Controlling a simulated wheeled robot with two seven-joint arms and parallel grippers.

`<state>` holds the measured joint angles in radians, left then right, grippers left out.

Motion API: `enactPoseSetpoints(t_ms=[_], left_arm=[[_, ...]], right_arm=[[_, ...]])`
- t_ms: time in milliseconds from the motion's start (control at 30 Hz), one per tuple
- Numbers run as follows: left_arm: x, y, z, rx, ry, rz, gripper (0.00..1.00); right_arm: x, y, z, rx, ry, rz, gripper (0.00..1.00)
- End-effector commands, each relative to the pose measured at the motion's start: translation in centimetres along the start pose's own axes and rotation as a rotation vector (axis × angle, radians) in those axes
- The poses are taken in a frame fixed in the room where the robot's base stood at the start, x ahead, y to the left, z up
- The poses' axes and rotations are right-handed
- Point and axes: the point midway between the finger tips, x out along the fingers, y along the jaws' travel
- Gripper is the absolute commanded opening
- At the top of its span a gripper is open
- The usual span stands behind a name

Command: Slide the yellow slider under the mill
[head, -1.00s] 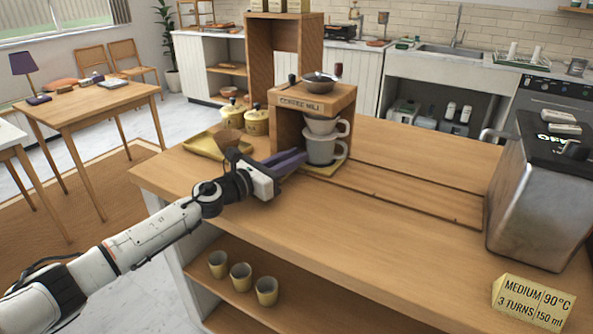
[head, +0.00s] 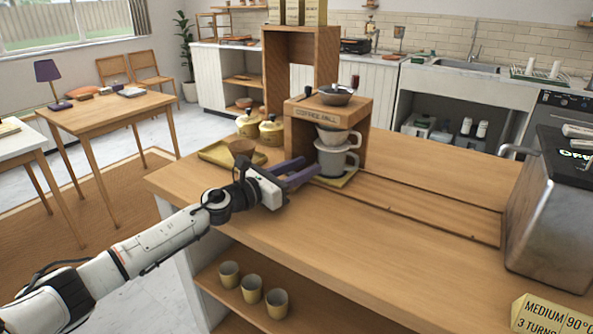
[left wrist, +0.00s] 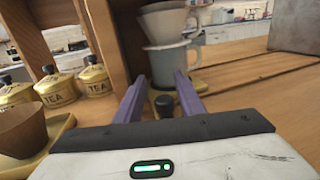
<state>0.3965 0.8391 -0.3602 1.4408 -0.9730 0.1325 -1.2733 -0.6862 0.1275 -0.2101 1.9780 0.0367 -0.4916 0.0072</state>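The yellow slider (head: 348,179) is a flat plate at the foot of the wooden coffee mill (head: 361,112). A grey mug (head: 337,160) with a pale dripper (head: 336,137) on top stands over it, at the mill's open front. My left gripper (head: 302,171) is at the slider's left side, low over the counter. In the left wrist view, its purple fingers (left wrist: 164,98) are apart, with a dark knob (left wrist: 165,106) between them and gaps at both sides. The slider's yellow edge shows just beyond the knob. My right gripper is not in view.
A yellow tray (head: 216,153) with a brown bowl (head: 242,147) and yellow tea tins (head: 271,132) stand left of the mill. A metal machine (head: 553,215) and a yellow sign (head: 548,316) are at the right. The front counter is mostly clear.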

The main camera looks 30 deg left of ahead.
Motion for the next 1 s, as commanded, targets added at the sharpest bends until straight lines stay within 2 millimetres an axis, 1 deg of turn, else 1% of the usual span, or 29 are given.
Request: enactPoseSetpoints(t_ms=[167, 400, 600, 800, 1000], left_arm=[[-1.6, 0.1, -0.3, 0.002, 0.003, 0.001, 0.35], [-5.6, 0.0, -0.4, 0.002, 0.005, 0.0, 0.35], [-8.3, 0.0, -0.3, 0.0, 0.004, 0.001, 0.35], [-9.8, 0.1, -0.1, 0.0, 0.002, 0.003, 0.35], [-10.3, 0.1, 0.0, 0.001, 0.0, 0.002, 0.35]], right_arm=[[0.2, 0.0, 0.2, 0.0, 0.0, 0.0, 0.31], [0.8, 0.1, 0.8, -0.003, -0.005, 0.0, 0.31], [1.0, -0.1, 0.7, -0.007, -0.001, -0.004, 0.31], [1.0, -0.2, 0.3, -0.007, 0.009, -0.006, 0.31], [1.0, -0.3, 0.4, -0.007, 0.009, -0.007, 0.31]])
